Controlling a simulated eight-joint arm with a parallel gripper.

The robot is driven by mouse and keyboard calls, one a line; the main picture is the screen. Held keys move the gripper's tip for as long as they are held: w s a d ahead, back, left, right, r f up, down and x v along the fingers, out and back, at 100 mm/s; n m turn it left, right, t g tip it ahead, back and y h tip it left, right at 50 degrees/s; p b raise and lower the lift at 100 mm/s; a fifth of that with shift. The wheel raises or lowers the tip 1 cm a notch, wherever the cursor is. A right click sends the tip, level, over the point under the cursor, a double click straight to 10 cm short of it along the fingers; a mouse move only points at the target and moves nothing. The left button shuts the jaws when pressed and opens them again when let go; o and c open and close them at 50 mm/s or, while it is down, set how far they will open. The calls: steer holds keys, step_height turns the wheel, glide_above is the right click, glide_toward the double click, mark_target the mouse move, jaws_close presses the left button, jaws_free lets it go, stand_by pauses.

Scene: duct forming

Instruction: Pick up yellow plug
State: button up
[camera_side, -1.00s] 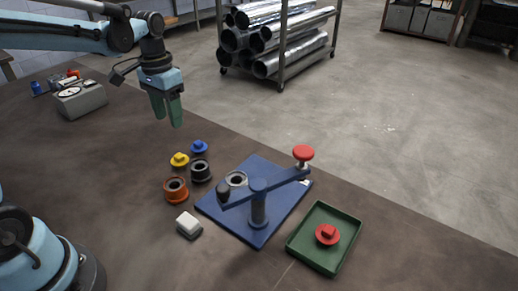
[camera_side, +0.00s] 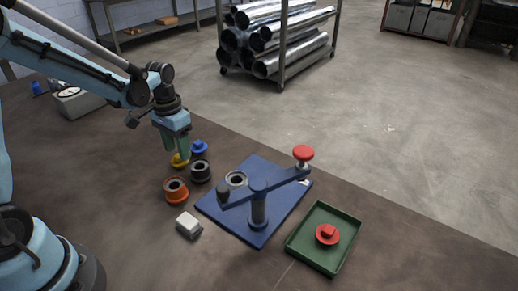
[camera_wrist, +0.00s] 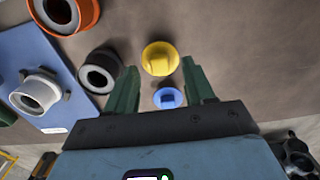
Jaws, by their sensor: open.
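The yellow plug (camera_wrist: 160,58) is a round disc with a raised grip on top, lying on the brown table. In the wrist view it sits between and just beyond my gripper's two green fingertips (camera_wrist: 160,72). My gripper (camera_side: 177,152) is open, with nothing held. In the side view the fingers hang low at the yellow plug (camera_side: 180,161) and partly hide it. I cannot tell whether they touch it.
A blue plug (camera_wrist: 168,98) lies close to the yellow one. Black (camera_side: 200,171) and orange (camera_side: 175,190) rings stand nearby. A blue plate with a lever press (camera_side: 258,205) and a green tray (camera_side: 334,266) holding a red plug (camera_side: 327,234) are further right.

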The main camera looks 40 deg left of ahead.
steer(key=shift+f, duration=0.95)
jaws_close()
steer(key=shift+r, duration=0.15)
